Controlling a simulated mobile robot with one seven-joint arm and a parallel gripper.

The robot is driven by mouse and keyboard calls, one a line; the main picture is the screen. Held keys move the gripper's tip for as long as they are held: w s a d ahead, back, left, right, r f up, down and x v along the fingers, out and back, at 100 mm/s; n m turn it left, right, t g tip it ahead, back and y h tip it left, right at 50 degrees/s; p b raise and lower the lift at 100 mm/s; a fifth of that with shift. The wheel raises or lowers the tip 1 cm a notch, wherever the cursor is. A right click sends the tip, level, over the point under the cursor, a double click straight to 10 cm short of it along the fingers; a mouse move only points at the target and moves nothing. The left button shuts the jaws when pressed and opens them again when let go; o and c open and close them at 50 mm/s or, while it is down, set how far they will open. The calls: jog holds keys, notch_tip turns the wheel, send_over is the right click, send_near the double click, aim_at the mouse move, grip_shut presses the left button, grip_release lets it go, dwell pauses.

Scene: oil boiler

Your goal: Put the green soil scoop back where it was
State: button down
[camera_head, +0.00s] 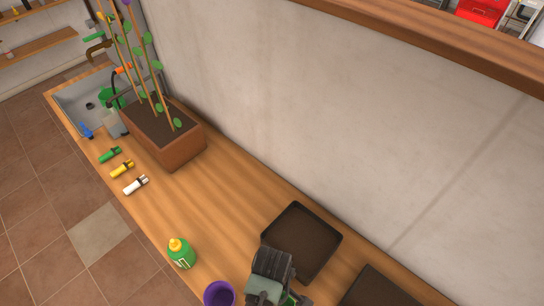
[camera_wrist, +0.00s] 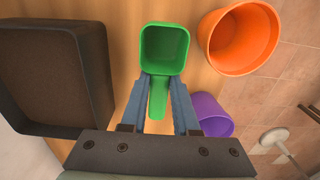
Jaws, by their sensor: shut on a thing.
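The green soil scoop (camera_wrist: 165,48) is in the upper middle of the wrist view, its open bowl facing the camera. Its handle runs down between the two fingers of my gripper (camera_wrist: 158,88), which is shut on it. The scoop is over or close to the wooden counter; I cannot tell whether it touches. In the head view my gripper (camera_head: 268,284) is at the bottom, beside a dark tray, and only a bit of green (camera_head: 292,298) shows by it.
A dark tray (camera_head: 300,240) lies right of my gripper, with another (camera_head: 378,290) farther right. A purple pot (camera_head: 219,294) and an orange pot (camera_wrist: 238,38) stand close by.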

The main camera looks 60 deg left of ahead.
jog(key=shift+f, duration=2.15)
jog(key=shift+f, duration=0.15)
jog(key=c, duration=0.7)
grip_release()
jog(key=shift+o, duration=0.2)
notch_tip(320, 180, up, 12)
jog(key=shift+r, duration=0.15)
